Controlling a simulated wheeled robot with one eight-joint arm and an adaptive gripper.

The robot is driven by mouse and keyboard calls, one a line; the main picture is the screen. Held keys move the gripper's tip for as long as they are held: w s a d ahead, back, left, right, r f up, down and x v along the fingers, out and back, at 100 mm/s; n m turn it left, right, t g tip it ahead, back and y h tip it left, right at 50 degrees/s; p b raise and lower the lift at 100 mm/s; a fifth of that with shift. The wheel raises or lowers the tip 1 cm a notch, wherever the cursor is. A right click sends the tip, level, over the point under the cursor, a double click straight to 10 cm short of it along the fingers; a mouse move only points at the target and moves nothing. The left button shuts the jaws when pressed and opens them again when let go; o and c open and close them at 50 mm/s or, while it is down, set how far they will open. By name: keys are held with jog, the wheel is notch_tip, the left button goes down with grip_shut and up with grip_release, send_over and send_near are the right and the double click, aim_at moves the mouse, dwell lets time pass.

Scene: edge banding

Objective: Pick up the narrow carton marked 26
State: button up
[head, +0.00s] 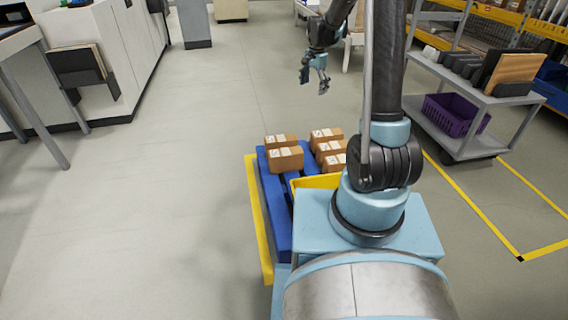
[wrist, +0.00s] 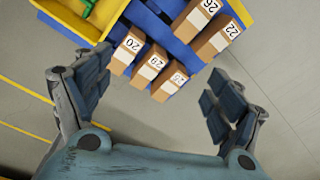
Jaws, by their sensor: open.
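The carton marked 26 (wrist: 193,22) is a brown box with a white label. It lies at the top edge of the wrist view on the blue pallet (wrist: 168,33), beside the carton marked 22 (wrist: 214,42). In the head view it appears to be the nearer carton of the left pair (head: 286,160), though its number is unreadable there. My gripper (head: 316,76) is open and empty, above the floor beyond the pallet. In the wrist view its fingers (wrist: 158,82) are spread wide on both sides, short of carton 26 and touching nothing.
Cartons marked 20 (wrist: 122,56) and 29 (wrist: 146,71) and a third, unclear one (wrist: 168,87) form a row nearby. A yellow bin (wrist: 70,20) adjoins the pallet. A grey cart (head: 470,95) with a purple crate (head: 455,116) stands right. Floor left is clear.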

jog(key=w+a+f+m, duration=0.1)
jog(key=w+a+f, duration=0.3)
jog(key=f, duration=0.3)
jog(key=w+a+f+m, duration=0.2)
jog(key=w+a+f, duration=0.15)
jog(key=f, duration=0.35)
jog(key=m, duration=0.2)
send_over(286, 151)
jog(key=shift+g, duration=0.4)
jog(key=f, duration=2.6)
jog(key=shift+a+f, duration=0.2)
jog(key=shift+f, duration=0.2)
jog(key=shift+s+d+f, duration=0.1)
jog(key=shift+f, duration=1.45)
jog(key=shift+s+d+f, duration=0.1)
jog(key=shift+f, duration=1.45)
jog(key=c, duration=1.9)
